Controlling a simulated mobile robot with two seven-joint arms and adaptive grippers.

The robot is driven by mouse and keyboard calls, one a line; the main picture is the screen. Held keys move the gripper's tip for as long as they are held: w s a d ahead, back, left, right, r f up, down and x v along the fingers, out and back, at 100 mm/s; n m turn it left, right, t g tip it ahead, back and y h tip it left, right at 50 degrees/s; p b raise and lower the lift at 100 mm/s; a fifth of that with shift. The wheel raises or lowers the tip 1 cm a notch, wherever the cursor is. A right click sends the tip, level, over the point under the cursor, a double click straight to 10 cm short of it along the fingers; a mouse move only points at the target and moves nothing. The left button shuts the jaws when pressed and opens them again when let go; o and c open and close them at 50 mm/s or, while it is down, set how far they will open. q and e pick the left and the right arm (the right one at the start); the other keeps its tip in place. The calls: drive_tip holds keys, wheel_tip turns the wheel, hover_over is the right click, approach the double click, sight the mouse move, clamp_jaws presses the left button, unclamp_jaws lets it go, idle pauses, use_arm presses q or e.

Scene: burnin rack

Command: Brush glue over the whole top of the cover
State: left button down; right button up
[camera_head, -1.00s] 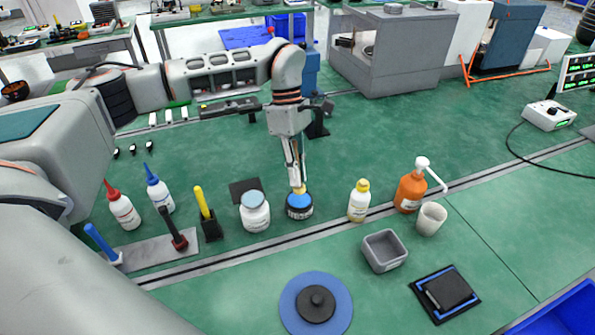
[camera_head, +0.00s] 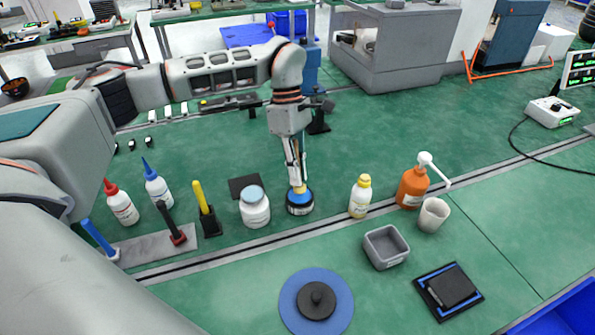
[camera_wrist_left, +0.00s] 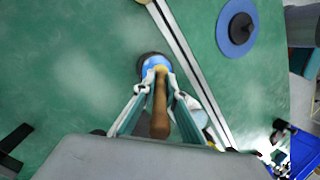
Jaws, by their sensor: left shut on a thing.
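My left gripper (camera_head: 297,183) points down and is shut on a brush with a brown wooden handle (camera_wrist_left: 160,108). The brush's lower end is at the mouth of a short black jar (camera_head: 300,208) with a blue top or filling; its bristles are hidden. The jar also shows between the fingertips in the left wrist view (camera_wrist_left: 148,64). Right of centre in front, a black round piece with a knob (camera_head: 317,300) sits on a blue disc (camera_head: 290,312). A black square piece (camera_head: 452,287) lies on a blue-edged mat at the front right. I cannot tell which is the cover. My right gripper is out of view.
A white jar (camera_head: 255,210) stands close left of the black jar. A yellow-capped bottle (camera_head: 360,198), an orange pump bottle (camera_head: 411,188) and a cup (camera_head: 432,215) stand to the right. A grey bin (camera_head: 386,247) is in front. The green table between bin and disc is clear.

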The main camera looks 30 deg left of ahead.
use_arm(q)
drive_tip(key=shift+f, duration=0.5)
idle(0.7)
drive_tip(key=shift+f, duration=0.15)
idle(1.7)
